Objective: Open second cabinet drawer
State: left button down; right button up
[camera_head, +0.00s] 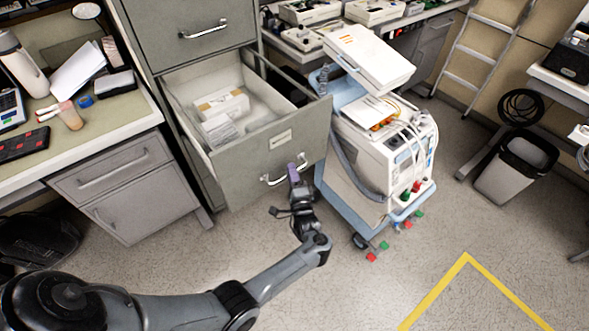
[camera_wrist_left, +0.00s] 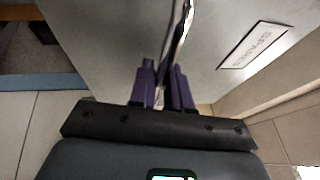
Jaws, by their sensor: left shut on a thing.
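The grey-green filing cabinet stands at the upper middle of the head view. Its second drawer (camera_head: 265,158) is pulled well out, and white boxes (camera_head: 221,104) lie inside. The drawer front carries a label and a silver bar handle (camera_head: 274,182). My left gripper (camera_head: 296,172) is at the right part of this handle, its purple fingers shut on it. In the left wrist view the purple fingers (camera_wrist_left: 163,88) close around the metal handle (camera_wrist_left: 180,35), and the drawer front with its label (camera_wrist_left: 255,44) fills the upper part. My right gripper is not in view.
The top drawer (camera_head: 190,30) is shut. A white and blue medical cart (camera_head: 375,150) with tubes stands close to the drawer's right side. A desk with a lower cabinet (camera_head: 130,185) is at the left. A bin (camera_head: 515,168) stands at the right. The floor in front is clear.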

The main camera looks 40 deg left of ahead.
pick_arm(q)
jog(key=shift+d+r, duration=0.15)
jog(key=shift+d, duration=0.1)
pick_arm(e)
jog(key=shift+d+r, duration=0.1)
pick_arm(q)
jog(key=c, duration=1.1)
grip_release()
jog(key=shift+c, duration=0.2)
jog(key=shift+s+d, duration=0.1)
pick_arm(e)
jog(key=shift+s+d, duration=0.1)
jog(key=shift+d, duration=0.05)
